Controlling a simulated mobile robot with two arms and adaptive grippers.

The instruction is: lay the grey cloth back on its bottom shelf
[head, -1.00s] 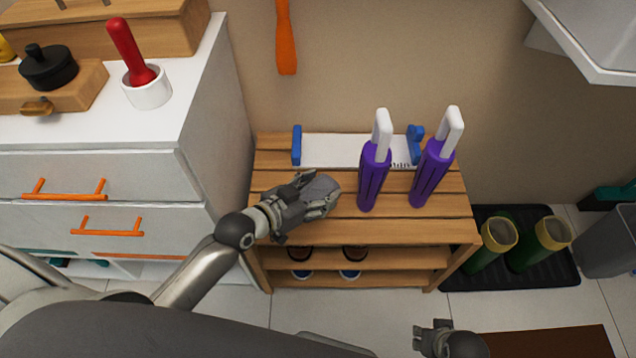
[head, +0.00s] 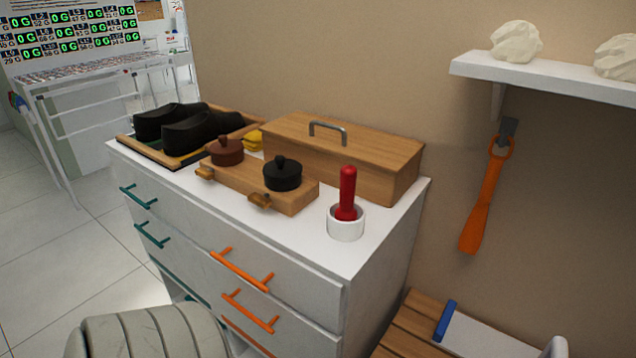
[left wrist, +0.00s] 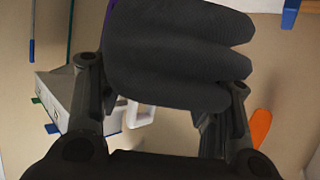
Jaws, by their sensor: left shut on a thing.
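The grey cloth (left wrist: 180,52) shows in the left wrist view as a dark, soft bundle of folded layers. My left gripper (left wrist: 165,85) is shut on it, with a finger at each side. Neither the cloth nor my left gripper shows in the head view. The white drawer cabinet (head: 380,270) stands in the middle of the head view. My right gripper is out of view.
Black shoes (head: 180,125), a wooden box (head: 345,155), polish pots (head: 283,174) and a red-handled brush in a white cup (head: 346,222) stand on the cabinet. A slatted rack (head: 405,325) is at lower right. An orange shoehorn (head: 480,205) hangs on the wall.

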